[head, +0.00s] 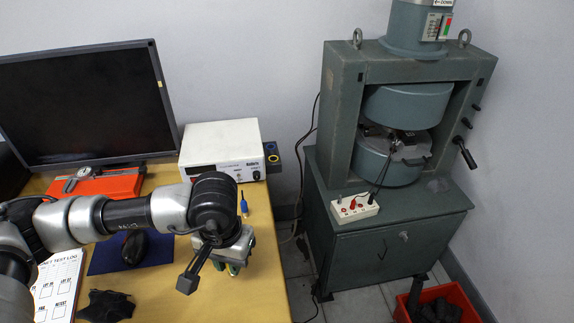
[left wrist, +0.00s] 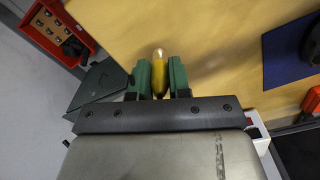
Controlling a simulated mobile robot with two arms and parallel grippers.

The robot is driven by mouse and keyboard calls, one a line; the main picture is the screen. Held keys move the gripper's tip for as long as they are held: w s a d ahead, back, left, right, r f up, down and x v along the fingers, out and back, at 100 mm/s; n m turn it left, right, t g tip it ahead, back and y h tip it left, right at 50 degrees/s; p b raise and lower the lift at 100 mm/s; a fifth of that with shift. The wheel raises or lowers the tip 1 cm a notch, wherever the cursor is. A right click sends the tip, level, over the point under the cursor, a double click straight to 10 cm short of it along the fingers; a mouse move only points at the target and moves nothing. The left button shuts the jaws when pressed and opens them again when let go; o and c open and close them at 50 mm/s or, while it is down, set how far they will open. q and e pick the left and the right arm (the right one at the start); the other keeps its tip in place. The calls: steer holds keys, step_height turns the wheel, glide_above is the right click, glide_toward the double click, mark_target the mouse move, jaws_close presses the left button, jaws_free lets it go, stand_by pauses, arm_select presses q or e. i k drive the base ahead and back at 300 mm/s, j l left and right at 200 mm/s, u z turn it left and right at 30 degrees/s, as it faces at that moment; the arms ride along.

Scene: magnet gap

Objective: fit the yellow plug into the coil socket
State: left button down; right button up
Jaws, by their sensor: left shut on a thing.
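The yellow plug (left wrist: 160,74) is upright in the left wrist view, between the green fingers of my left gripper (left wrist: 160,80), which is shut on it. In the head view my left gripper (head: 235,266) points down over the right edge of the table; the plug is not clearly visible there. The coil socket block (head: 272,158) is a small dark block beside the white power supply, with a yellow ring and a blue ring on its face. It is apart from the gripper, farther back. My right gripper is not in view.
The white power supply (head: 222,150) and monitor (head: 88,103) stand at the back. The green magnet (head: 335,110) stands to the right across a floor gap, with a red crate (head: 468,306) in front.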

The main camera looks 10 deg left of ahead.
mark_target(235, 148)
steer(key=i+l+u, duration=0.1)
steer(key=l, duration=0.25)
steer(key=i+l, duration=0.3)
steer(key=i+l+u, duration=0.15)
steer(key=l, duration=0.3)
steer(key=i+u, duration=0.1)
steer(key=i, duration=0.35)
